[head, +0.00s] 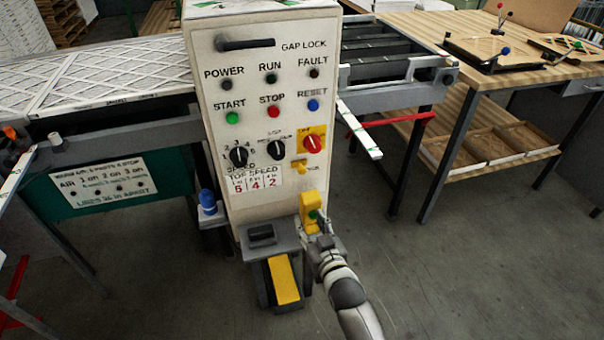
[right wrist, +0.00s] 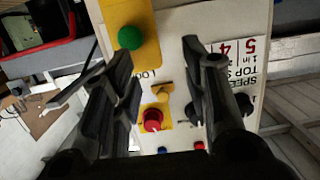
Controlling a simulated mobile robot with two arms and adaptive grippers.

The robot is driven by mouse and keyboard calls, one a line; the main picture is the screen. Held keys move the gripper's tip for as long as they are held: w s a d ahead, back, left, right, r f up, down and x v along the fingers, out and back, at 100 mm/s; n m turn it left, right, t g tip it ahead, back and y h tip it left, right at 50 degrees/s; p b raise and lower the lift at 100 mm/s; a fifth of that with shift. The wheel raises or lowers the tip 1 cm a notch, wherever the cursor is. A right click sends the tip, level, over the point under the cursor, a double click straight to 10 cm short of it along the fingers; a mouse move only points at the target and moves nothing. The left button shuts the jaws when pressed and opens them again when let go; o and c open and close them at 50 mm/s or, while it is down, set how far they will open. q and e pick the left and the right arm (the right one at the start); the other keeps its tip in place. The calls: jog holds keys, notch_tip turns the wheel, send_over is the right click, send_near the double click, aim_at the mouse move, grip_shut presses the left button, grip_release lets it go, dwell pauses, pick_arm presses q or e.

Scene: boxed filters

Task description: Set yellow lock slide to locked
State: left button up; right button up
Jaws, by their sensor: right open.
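The small yellow lock slide (head: 299,165) is on the front of the white control panel (head: 240,105), just below the red knob (head: 313,143). Which end of its travel it is at, I cannot tell. The slide (right wrist: 161,91) also shows in the right wrist view, between the red knob (right wrist: 152,120) and the yellow box (right wrist: 130,35). My right gripper (head: 320,226) is in front of the yellow box with the green button, below the slide. Its two fingers (right wrist: 160,60) are spread, with nothing between them. My left gripper is not in view.
A small grey ledge (head: 268,236) with a yellow pedal (head: 284,280) below stands left of my right gripper. A rail (head: 358,128) juts out right of the panel. A wooden workbench (head: 430,30) stands at the right. The floor (head: 450,270) right of my arm is clear.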

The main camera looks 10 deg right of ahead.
jog(key=t, duration=0.2)
send_near(303, 171)
jog(key=shift+h, duration=0.3)
jog(key=w, duration=1)
jog(key=shift+w+a+f+p, duration=0.1)
jog(key=shift+w+a+p, duration=0.25)
jog(key=shift+p, duration=0.05)
grip_shut()
